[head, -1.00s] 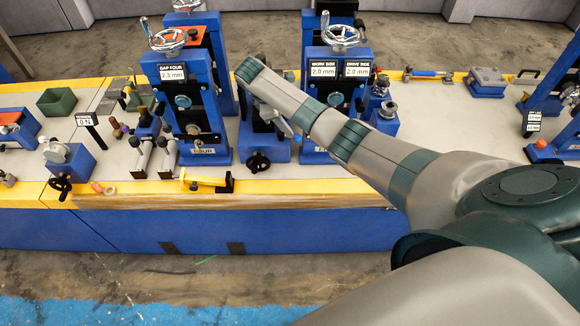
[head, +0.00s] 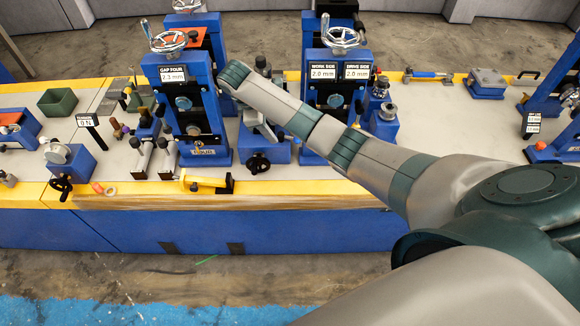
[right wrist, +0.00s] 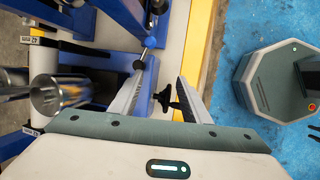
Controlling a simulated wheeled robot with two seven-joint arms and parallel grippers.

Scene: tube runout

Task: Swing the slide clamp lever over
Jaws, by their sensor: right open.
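A lever with a black ball knob (right wrist: 139,65) and a thin metal rod shows in the right wrist view, close to the tip of the left-hand finger; I take it for the slide clamp lever. Whether the finger touches it I cannot tell. My right gripper (right wrist: 161,80) is open, with nothing held between its fingers. In the head view it is partly hidden under my forearm, above a low blue block (head: 280,150) between the two blue stands. A black handwheel (head: 257,163) is on that block's front; in the wrist view the handwheel (right wrist: 163,98) appears between the fingers. My left gripper is out of view.
The gap four stand (head: 165,105) rises close on the left, and the work side and drive side stand (head: 316,140) on the right. A yellow clamp-like tool (head: 204,181) lies on the front edge. Pale bench surface (head: 440,125) is free at the right.

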